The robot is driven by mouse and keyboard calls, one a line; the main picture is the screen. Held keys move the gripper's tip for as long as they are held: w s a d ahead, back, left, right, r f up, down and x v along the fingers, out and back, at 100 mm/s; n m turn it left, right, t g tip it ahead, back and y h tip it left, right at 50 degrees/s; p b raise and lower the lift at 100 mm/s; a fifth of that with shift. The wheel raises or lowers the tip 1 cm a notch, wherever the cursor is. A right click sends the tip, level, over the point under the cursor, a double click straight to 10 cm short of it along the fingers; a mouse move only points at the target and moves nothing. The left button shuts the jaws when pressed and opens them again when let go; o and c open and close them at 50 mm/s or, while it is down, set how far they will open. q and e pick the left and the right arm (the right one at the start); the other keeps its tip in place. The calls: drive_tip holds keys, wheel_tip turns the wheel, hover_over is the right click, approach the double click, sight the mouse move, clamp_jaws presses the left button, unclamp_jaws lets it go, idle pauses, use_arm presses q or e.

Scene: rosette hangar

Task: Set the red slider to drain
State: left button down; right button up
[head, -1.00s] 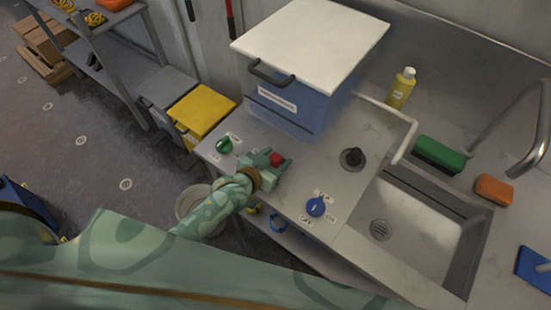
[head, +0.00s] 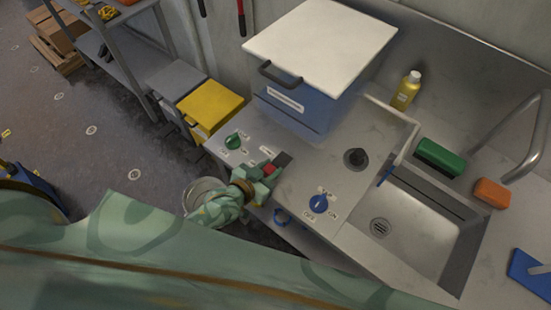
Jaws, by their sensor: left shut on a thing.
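The red slider (head: 268,169) sits on the steel counter, between the green knob (head: 233,141) and the blue knob (head: 318,202). My left gripper (head: 266,175) is shut on the red slider, and its fingers hide part of it. A dark plate (head: 283,158) shows just behind the slider, on the side away from the counter's front edge. The small white labels near the slider are too small or too covered to read, so I cannot tell which mark it stands at. My right gripper is not in view.
A blue box with a white lid (head: 322,38) stands behind the slider. To the right are a black knob (head: 356,158), a sink (head: 410,232), a yellow bottle (head: 406,92) and a green brush (head: 440,157). A bucket (head: 203,190) stands below the front edge.

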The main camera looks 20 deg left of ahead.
use_arm(q)
drive_tip(key=shift+w, duration=0.1)
drive_tip(key=c, duration=1.2)
unclamp_jaws()
drive_tip(key=shift+c, duration=0.2)
drive_tip(key=shift+o, duration=1)
drive_tip(key=p+v, duration=0.2)
drive_tip(key=v, duration=1.4)
